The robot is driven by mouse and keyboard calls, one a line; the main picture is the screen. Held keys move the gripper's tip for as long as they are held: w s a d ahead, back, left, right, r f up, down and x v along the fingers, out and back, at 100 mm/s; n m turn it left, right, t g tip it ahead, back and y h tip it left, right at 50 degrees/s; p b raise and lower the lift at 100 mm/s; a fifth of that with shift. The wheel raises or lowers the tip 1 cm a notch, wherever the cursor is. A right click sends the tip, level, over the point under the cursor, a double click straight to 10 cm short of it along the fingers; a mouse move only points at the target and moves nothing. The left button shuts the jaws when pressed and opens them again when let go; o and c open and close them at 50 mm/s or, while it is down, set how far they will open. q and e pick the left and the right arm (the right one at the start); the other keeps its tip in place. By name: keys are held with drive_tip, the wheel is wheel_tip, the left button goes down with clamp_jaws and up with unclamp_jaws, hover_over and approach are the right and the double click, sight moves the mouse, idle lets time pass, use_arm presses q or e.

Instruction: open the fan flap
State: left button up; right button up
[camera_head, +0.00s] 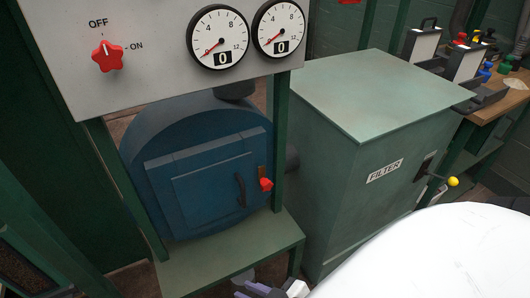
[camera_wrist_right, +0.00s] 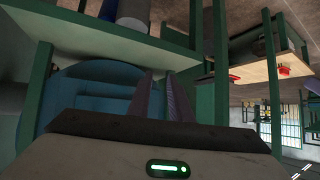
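The blue round fan housing (camera_head: 200,120) sits on a green stand under the control panel. Its square flap (camera_head: 210,190) looks shut, with a dark curved handle (camera_head: 240,190) near its right edge. A red knob (camera_head: 266,184) on a latch sits just right of the handle. My right gripper (camera_head: 252,287) shows partly at the bottom edge of the head view, below and in front of the stand, apart from the flap. In the wrist view its two purple fingers (camera_wrist_right: 160,73) are apart with nothing between them, and the blue housing (camera_wrist_right: 88,90) is behind them. My left gripper is not in view.
The grey panel (camera_head: 150,45) above holds a red star-shaped switch (camera_head: 107,56) and two gauges. A green FILTER cabinet (camera_head: 360,110) with a yellow-knobbed lever (camera_head: 452,182) stands at right. Green posts (camera_head: 125,185) flank the housing. A large white surface (camera_head: 430,255) fills the lower right.

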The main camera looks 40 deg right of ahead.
sight(244, 207)
drive_tip(key=w+d+r+m+t+h, duration=0.25)
drive_tip(key=w+d+r+t, duration=0.45)
drive_tip(key=d+r, duration=0.5)
drive_tip(key=shift+n+h, duration=0.25)
drive_tip(key=w, duration=0.9)
drive_tip(key=shift+w+d+r, duration=0.25)
drive_tip(key=shift+w+r, duration=0.1)
drive_tip(key=shift+w, duration=0.05)
clamp_jaws()
